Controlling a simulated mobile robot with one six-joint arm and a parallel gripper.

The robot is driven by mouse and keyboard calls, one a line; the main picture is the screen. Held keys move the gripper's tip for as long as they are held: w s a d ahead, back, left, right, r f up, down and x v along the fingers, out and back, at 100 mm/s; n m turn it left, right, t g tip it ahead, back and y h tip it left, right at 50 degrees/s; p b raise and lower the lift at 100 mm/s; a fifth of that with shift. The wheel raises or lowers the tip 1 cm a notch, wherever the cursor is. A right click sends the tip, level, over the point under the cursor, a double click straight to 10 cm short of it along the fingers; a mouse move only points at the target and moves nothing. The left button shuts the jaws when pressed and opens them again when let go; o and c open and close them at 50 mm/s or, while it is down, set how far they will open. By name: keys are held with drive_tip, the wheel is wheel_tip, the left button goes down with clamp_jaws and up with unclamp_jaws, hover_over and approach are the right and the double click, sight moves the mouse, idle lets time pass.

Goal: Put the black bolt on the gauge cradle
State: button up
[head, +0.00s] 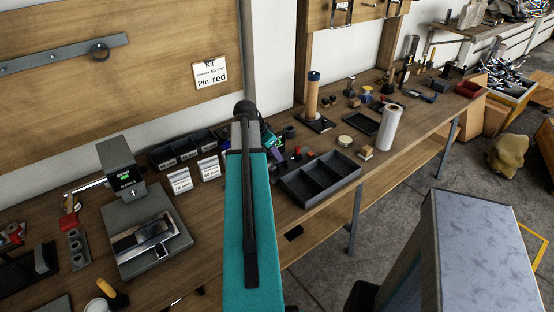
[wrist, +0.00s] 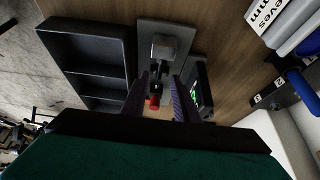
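My gripper (wrist: 160,78) has two purple fingers standing apart in the wrist view. A small dark piece (wrist: 157,70) shows between their tips; it may be the black bolt, but I cannot tell whether the fingers touch it. A red-ended piece (wrist: 154,103) shows just below it. Beyond the tips is a grey plate (wrist: 148,30) carrying a metal block (wrist: 163,47), which may be the gauge cradle. A dark unit with a green display (wrist: 200,92) stands right of the fingers. In the head view my teal arm hides most of this spot.
A black divided tray (head: 320,179) lies right of my arm. A display stand with a grey base (head: 150,262) is at left. Labelled bins (head: 185,148) stand along the back. A white cylinder (head: 390,127) and a brown column (head: 313,95) stand farther right.

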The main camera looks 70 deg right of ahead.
drive_tip(key=b+v, duration=0.1)
drive_tip(key=v, duration=0.6)
drive_tip(key=shift+r, duration=0.15)
idle(0.8)
